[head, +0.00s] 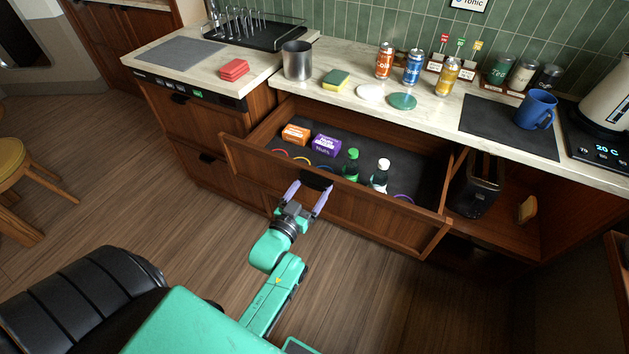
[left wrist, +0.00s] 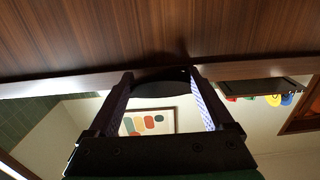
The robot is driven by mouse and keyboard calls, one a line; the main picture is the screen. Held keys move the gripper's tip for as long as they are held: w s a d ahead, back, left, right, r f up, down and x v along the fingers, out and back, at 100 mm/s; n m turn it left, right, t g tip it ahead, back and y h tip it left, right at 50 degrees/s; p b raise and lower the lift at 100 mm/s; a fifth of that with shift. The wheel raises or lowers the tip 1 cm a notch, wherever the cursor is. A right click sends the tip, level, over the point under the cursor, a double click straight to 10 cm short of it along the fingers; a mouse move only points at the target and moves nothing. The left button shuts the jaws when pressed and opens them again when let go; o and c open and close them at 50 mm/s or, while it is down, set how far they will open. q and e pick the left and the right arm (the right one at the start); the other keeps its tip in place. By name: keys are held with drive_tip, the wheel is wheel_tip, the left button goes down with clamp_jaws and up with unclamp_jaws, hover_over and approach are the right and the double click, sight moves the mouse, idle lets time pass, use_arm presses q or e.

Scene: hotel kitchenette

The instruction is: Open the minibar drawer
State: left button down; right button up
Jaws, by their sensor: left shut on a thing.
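The minibar drawer (head: 375,213) is a wide wooden drawer below the counter, standing well out from the cabinet with its inside showing. It has a black handle (head: 317,181) near the left of its front. My left gripper (head: 307,190) is at the drawer front, shut on this handle. In the left wrist view the two fingers (left wrist: 165,92) stand on either side of the dark handle (left wrist: 163,88), under the wooden front. My right gripper is in neither view.
Inside the drawer are an orange box (head: 296,133), a purple box (head: 326,144) and bottles with green (head: 351,165) and white (head: 381,174) caps. Cans, a metal cup (head: 297,61) and a blue mug (head: 536,110) stand on the counter. A yellow stool (head: 10,156) is at left. The floor before the drawer is clear.

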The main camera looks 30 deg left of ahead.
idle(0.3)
use_arm(q)
unclamp_jaws()
drive_tip(key=s+b, duration=0.1)
drive_tip(key=s, duration=1.3)
drive_tip(key=shift+s, duration=0.35)
drive_tip(key=s+d+f+g+h, duration=0.1)
drive_tip(key=s+f+g, duration=0.15)
drive_tip(key=f, duration=0.65)
drive_tip(key=s+d+f+m+g, duration=0.1)
drive_tip(key=d+f+g, duration=0.15)
drive_tip(key=f, duration=0.55)
drive_tip(key=s+d+f+g+h, duration=0.1)
drive_tip(key=s+f+g, duration=0.15)
drive_tip(key=f, duration=0.65)
drive_tip(key=s+a+f+g, duration=0.2)
drive_tip(key=s+f+g, duration=0.1)
drive_tip(key=s+f, duration=0.2)
drive_tip(key=s+a+f+m+g+y, duration=0.1)
drive_tip(key=s+a+f+g, duration=0.2)
drive_tip(key=s+f, duration=0.2)
drive_tip(key=s+a+f+g+y, duration=0.1)
drive_tip(key=s+a+f+g, duration=0.1)
drive_tip(key=s+f, duration=0.4)
drive_tip(key=shift+s+a+g, duration=0.2)
drive_tip(key=shift+a+g, duration=0.05)
drive_tip(key=shift+g, duration=0.5)
